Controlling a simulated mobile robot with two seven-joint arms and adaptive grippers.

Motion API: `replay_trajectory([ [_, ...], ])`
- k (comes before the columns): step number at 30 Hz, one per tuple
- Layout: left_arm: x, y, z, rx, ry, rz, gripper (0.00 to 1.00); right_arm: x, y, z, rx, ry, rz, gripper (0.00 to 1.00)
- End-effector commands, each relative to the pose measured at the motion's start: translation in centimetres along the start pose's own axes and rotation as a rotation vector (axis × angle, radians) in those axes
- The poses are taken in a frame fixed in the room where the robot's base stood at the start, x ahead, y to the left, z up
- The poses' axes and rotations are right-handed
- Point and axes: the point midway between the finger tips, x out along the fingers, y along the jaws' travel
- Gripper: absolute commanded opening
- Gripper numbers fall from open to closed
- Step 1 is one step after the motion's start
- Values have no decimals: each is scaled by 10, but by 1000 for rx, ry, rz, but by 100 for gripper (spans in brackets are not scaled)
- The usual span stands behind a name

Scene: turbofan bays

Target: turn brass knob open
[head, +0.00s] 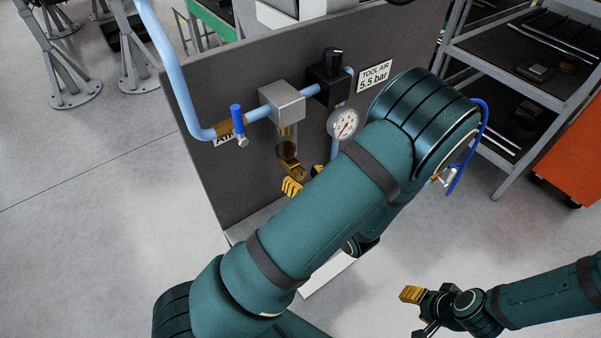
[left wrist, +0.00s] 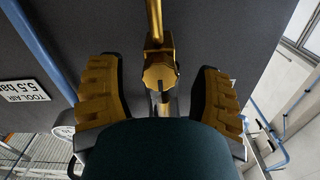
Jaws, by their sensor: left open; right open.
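In the left wrist view, the brass knob (left wrist: 159,77) is a faceted round piece on a brass stem against the grey panel. My left gripper (left wrist: 160,92) is open, with one ridged yellow finger on each side of the knob and a clear gap on both sides. How far the knob lies in depth from the fingertips is hard to tell. In the head view, my left gripper (head: 292,187) shows only in part below the filter unit (head: 283,102); my left arm hides the rest. My right gripper (head: 418,311) is open and empty over the floor at lower right.
The grey panel (head: 230,85) carries blue pipe, a blue-handled valve (head: 238,119), a black regulator (head: 330,80), a pressure gauge (head: 343,123) and a "TOOL AIR 5.5 bar" label (head: 375,75). A shelf rack (head: 520,70) and an orange cabinet (head: 575,155) stand at right.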

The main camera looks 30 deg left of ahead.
Motion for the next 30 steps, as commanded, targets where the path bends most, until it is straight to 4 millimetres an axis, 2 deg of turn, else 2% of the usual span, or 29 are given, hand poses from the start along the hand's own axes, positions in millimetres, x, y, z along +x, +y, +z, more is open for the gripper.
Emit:
replay_trajectory([
  [4, 8, 0, 0, -1, 0, 1, 66, -1, 0, 0, 0, 0, 0, 47],
  [13, 10, 0, 0, -1, 0, 1, 67, -1, 0, 0, 0, 0, 0, 47],
  [17, 9, 0, 0, 0, 0, 1, 22, -1, 0, 0, 0, 0, 0, 47],
  [18, 9, 0, 0, 0, 0, 1, 8, -1, 0, 0, 0, 0, 0, 47],
  [19, 9, 0, 0, 0, 0, 1, 0, -1, 0, 0, 0, 0, 0, 47],
  [30, 9, 0, 1, -39, 1, 1, 0, 3, 1, 0, 0, 0, 0, 47],
])
